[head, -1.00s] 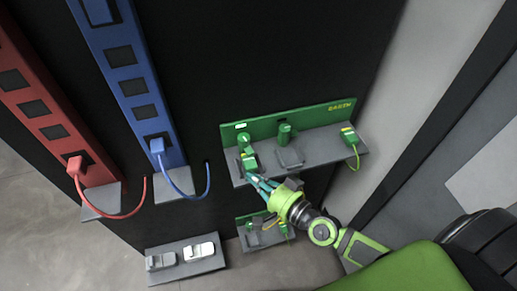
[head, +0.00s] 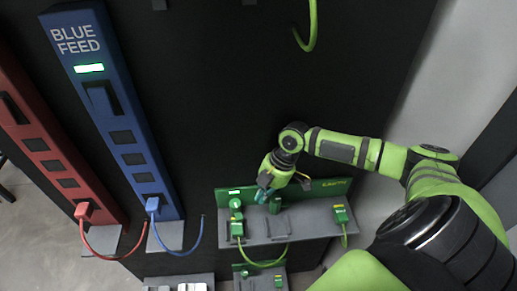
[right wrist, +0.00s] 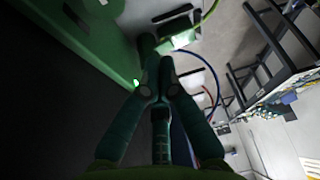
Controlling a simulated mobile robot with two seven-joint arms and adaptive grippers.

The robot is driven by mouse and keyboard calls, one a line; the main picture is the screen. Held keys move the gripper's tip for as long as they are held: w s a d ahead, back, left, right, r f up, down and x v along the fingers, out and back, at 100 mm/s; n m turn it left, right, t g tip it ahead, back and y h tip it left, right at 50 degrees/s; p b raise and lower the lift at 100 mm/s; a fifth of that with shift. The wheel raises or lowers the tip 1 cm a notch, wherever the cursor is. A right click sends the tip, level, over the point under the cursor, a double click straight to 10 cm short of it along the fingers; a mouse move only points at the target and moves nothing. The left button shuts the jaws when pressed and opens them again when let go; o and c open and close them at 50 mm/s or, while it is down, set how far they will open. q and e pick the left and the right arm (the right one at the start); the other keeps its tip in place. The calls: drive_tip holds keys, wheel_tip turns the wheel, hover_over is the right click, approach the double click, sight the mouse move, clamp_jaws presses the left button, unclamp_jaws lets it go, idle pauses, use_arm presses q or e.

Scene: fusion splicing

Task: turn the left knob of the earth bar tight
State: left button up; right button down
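The green earth bar (head: 306,190) is on the dark panel, above a grey shelf. Its left knob (head: 235,204) is green and round, below a small lit label. My left gripper is not in view.
Another green plug (head: 340,213) is at the right end. Blue (head: 122,125) and red (head: 42,148) power strips stand left.

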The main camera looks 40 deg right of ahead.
sight(237, 212)
drive_tip(key=b+x, duration=0.6)
drive_tip(key=x, duration=0.2)
drive_tip(key=shift+d+f+b, duration=0.1)
drive_tip(key=shift+f+b, duration=0.05)
drive_tip(key=shift+b, duration=0.25)
drive_tip(key=shift+f, duration=0.25)
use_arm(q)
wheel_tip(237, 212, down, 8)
use_arm(e)
drive_tip(key=shift+a, duration=0.2)
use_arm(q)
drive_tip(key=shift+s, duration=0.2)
